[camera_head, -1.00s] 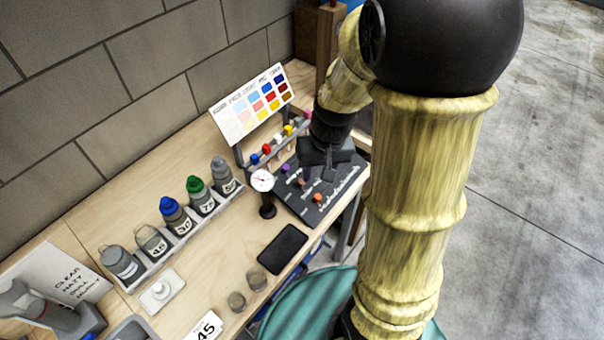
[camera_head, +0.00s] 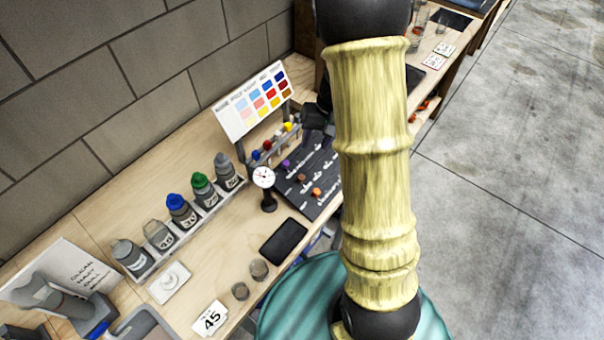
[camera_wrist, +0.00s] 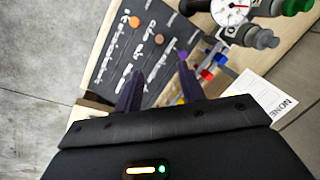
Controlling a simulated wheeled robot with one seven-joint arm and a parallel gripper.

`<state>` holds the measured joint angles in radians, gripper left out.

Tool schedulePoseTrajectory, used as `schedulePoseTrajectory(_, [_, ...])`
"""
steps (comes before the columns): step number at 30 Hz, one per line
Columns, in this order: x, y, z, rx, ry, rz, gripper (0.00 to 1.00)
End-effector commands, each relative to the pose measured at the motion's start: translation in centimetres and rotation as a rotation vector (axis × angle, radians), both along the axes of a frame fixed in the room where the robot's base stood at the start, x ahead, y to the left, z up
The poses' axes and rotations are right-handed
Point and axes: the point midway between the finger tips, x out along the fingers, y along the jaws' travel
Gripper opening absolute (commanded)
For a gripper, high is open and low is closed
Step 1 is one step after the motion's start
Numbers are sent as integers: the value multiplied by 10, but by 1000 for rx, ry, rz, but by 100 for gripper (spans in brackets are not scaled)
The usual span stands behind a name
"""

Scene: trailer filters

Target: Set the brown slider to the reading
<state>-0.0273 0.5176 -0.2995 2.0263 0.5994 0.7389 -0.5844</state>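The dark slider board (camera_head: 318,168) lies on the bench beside the dial gauge. It carries a purple knob (camera_head: 286,165), the brown slider knob (camera_head: 301,178) and an orange knob (camera_head: 316,192), each on its own labelled track. The wrist view shows the brown knob (camera_wrist: 159,39) between the orange knob (camera_wrist: 134,21) and the purple knob (camera_wrist: 183,56). My gripper (camera_wrist: 160,72) is open and empty, its two dark fingers apart, with the board beyond the tips. It touches no knob. The dial gauge (camera_head: 264,177) has a white face with a needle; its value is too small to read.
A colour chart (camera_head: 252,100) and a rack of coloured knobs stand behind the board. A bottle rack (camera_head: 190,232), black pad (camera_head: 283,241), two small cups (camera_head: 259,270) and a "45" card (camera_head: 210,318) are on the bench to the left. My arm hides the bench's right part.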

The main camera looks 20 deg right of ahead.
Motion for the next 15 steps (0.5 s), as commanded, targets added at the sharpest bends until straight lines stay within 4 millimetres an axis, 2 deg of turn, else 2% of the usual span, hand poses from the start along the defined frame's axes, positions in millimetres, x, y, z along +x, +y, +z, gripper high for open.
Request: schedulePoseTrajectory(15, [1, 22, -89, 0, 6, 0, 39])
